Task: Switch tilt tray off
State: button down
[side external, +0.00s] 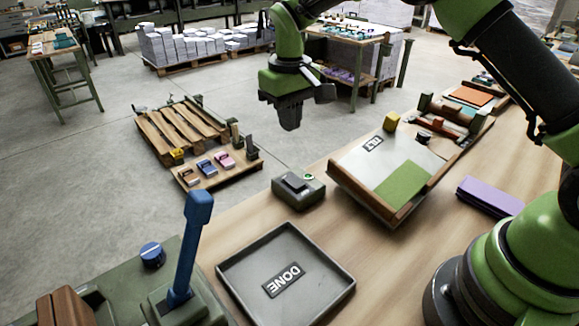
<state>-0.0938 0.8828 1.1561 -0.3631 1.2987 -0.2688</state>
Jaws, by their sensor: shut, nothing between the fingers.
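The tilt tray (350,170) is a pale board with wooden edges, labelled TILT, standing tilted on the wooden bench. A green pad (402,186) lies on its lower right part. A small grey switch box (299,195) stands left of the tray, with a dark rocker (295,182) on top and a small green ring (309,177) beside it. Which way the rocker is set is too small to tell. My gripper (290,124) is shut and empty. It hangs in the air above and beyond the switch box in the picture, apart from it.
A grey tray labelled DONE (337,297) lies at the front. A blue lever (187,245) stands upright left of it, near a blue knob (152,255). A purple stack (489,197) lies right of the tilt tray. A yellow block (391,121) is at the tray's far edge.

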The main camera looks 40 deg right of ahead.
aim_at(294, 180)
notch_tip(294, 180, down, 11)
jog(key=shift+f, duration=0.2)
jog(key=shift+f, duration=0.1)
jog(key=shift+f, duration=0.25)
dwell(0.4)
jog(key=shift+s+r, duration=0.4)
jog(key=shift+s, duration=0.3)
jog(key=shift+r, duration=0.15)
notch_tip(294, 180, up, 14)
jog(key=w, duration=0.1)
jog(key=shift+w, duration=0.4)
